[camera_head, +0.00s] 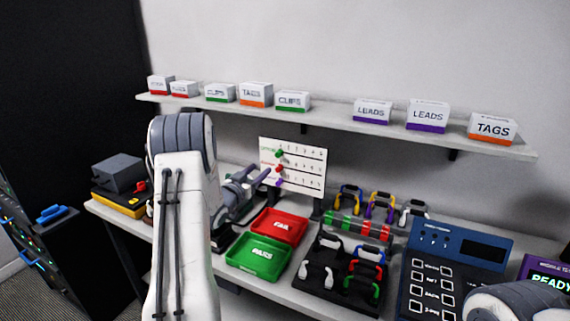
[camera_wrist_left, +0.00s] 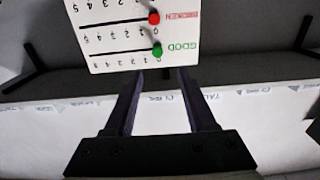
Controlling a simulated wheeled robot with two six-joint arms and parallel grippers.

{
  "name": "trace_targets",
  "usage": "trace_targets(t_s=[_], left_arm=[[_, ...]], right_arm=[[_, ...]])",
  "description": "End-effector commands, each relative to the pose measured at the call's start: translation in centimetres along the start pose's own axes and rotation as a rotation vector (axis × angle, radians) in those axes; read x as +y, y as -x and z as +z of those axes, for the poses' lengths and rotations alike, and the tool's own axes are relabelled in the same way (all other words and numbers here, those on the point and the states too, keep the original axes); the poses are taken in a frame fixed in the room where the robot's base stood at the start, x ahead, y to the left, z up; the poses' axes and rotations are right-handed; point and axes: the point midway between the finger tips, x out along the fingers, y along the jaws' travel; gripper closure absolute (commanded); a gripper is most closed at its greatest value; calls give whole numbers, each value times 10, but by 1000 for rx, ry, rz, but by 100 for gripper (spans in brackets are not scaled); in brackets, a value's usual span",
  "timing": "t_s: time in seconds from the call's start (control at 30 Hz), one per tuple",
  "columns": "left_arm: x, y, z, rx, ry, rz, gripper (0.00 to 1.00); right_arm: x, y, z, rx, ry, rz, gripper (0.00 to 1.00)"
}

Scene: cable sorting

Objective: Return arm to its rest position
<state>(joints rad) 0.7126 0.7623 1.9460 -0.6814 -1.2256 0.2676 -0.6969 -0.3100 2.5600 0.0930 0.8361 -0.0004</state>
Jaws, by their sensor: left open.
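My left arm (camera_head: 186,235) rises from the bottom of the head view and bends over at a grey joint. My left gripper (camera_head: 266,176) points right, just in front of the white tally board (camera_head: 312,160). In the left wrist view the gripper (camera_wrist_left: 160,82) has its two dark fingers apart, with nothing between them. The board (camera_wrist_left: 125,30) appears upside down beyond the fingertips, with a red and a green marker. A grey part of my right arm (camera_head: 520,301) shows at the bottom right; its gripper is out of view.
A red FAIL tray (camera_head: 270,232) and green PASS tray (camera_head: 240,265) lie on the workbench near my left arm. Several coiled cables sit on a black rack (camera_head: 330,299). A blue tester (camera_head: 482,275) stands right. A shelf (camera_head: 330,118) with labelled boxes runs above.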

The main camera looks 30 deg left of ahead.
Motion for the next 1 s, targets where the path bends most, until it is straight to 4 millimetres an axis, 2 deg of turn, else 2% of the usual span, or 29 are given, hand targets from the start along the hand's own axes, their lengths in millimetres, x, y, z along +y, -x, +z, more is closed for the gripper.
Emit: trace_targets(t_s=[0.17, 0.27, 0.37, 0.47, 0.53, 0.6, 0.67, 0.7, 0.77, 0.8, 0.87, 1.0], left_arm=[[2, -1, 0, -2, 0, 1, 44], [19, -8, -3, -35, -9, 10, 44], [64, -19, -7, -128, -31, 31, 44], [133, -19, -8, -277, -63, 64, 44], [186, -5, -7, -399, -88, 93, 44], [234, 19, -4, -519, -114, 128, 44], [270, 47, -1, -618, -138, 161, 44], [293, 68, 2, -684, -153, 186, 44], [322, 103, 5, -780, -180, 228, 44], [340, 129, 7, -843, -200, 260, 44], [361, 169, 11, -936, -233, 304, 44], [393, 269, 17, -1147, -317, 423, 44]], right_arm=[[0, 0, 0, 0, 0, 0, 38], [0, 0, 0, 0, 0, 0, 38], [0, 0, 0, 0, 0, 0, 38], [0, 0, 0, 0, 0, 0, 38], [0, 0, 0, 0, 0, 0, 38], [0, 0, 0, 0, 0, 0, 38], [0, 0, 0, 0, 0, 0, 38], [0, 0, 0, 0, 0, 0, 38], [0, 0, 0, 0, 0, 0, 38], [0, 0, 0, 0, 0, 0, 38], [0, 0, 0, 0, 0, 0, 38], [0, 0, 0, 0, 0, 0, 38]])
